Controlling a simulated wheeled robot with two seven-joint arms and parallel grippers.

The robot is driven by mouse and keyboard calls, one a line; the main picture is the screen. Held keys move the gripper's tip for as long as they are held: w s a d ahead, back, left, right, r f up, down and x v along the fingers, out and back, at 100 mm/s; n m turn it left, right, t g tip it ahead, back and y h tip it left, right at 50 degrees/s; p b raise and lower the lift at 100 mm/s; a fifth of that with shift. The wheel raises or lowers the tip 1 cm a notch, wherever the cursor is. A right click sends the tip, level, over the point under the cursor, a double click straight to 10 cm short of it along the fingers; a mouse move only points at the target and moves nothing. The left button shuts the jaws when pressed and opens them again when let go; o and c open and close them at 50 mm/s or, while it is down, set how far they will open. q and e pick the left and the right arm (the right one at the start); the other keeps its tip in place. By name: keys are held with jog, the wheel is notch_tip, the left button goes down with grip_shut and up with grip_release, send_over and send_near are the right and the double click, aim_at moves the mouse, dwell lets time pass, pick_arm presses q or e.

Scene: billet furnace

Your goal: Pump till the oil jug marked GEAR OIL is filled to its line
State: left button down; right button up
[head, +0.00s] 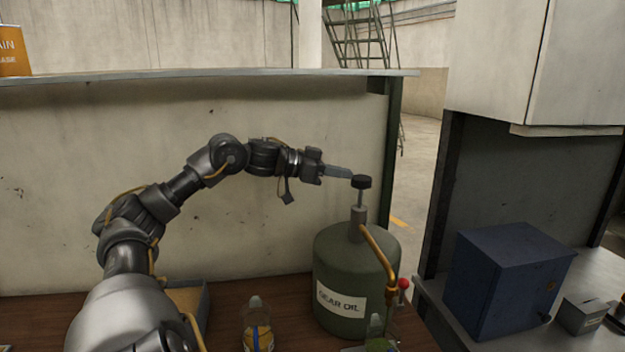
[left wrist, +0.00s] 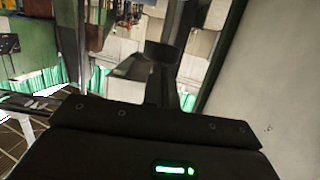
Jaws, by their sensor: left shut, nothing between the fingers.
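A dark green drum (head: 352,262) with a white GEAR OIL label stands on the brown bench. On top is a pump with a black knob (head: 361,182) on a raised rod. A brass spout (head: 376,246) bends down at its right. Below the spout a clear greenish container (head: 376,328), perhaps the jug, is cut off by the picture's lower edge; its marking and oil level cannot be read. My left gripper (head: 349,173) is shut and empty, its tips at the knob's left edge; contact is unclear. The left wrist view shows the dark knob (left wrist: 162,52) beyond the fingers. My right gripper is not in view.
A clear bottle (head: 257,328) with a yellow label stands left of the drum. A red ball knob (head: 403,283) is right of the spout. A blue metal box (head: 508,285) sits on the grey counter at right. A wall panel (head: 270,120) rises behind the arm.

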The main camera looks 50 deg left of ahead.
pick_arm(q)
jog(key=b+v, duration=0.4)
jog(key=v, duration=0.3)
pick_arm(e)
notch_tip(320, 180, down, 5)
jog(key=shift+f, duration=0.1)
pick_arm(q)
jog(key=shift+r, duration=0.2)
dwell(0.8)
notch_tip(320, 180, up, 5)
jog(key=p, duration=0.3)
jog(key=shift+s, duration=0.1)
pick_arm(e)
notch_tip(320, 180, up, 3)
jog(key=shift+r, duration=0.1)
pick_arm(q)
jog(key=shift+r, duration=0.1)
